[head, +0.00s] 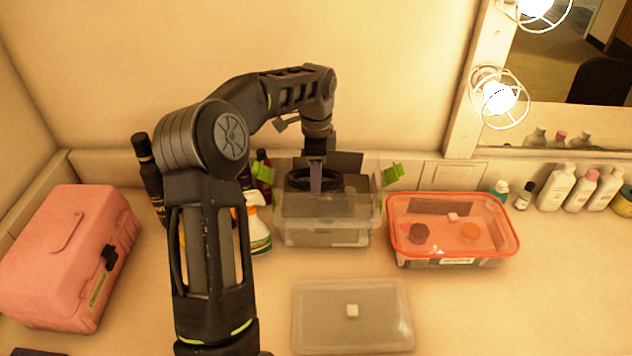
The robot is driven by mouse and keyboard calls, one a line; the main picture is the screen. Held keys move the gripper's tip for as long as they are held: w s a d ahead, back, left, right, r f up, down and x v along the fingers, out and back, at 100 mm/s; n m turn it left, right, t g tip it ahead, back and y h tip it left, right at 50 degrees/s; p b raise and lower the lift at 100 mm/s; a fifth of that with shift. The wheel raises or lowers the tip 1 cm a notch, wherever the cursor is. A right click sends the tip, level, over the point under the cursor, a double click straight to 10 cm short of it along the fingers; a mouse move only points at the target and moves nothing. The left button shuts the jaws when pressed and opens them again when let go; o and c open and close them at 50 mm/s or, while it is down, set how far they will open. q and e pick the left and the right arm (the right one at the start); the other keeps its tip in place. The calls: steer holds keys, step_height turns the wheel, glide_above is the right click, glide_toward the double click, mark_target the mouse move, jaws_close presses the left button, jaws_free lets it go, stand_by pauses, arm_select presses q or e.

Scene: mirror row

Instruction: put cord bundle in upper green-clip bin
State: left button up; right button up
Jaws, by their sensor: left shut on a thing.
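The clear bin with green clips (328,208) stands at the back of the counter, on top of another clear bin (328,236). Its top is uncovered, and a green clip (393,173) sticks out on each side. My left gripper (316,180) reaches down from above at the bin's opening. It is shut on the cord bundle (333,180), a dark coil that appears at rim level, within the bin's outline. I cannot tell whether the coil touches the bin. The gripper partly hides the coil. My right gripper is out of view.
A clear lid (375,330) with a pale knob lies in front. A red-rimmed box (452,246) stands right of the bins, a pink case (62,250) far left. Bottles (556,188) line the back right. A spray bottle (258,228) stands close left of the bins.

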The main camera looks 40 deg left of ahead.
arm_select(q)
step_height(320, 180, down, 2)
steer(key=shift+f+p, duration=0.2)
steer(key=shift+p, duration=0.1)
steer(key=shift+f, duration=0.3)
steer(key=shift+f, duration=0.2)
steer(key=o, duration=1.3)
steer(key=shift+r, duration=0.1)
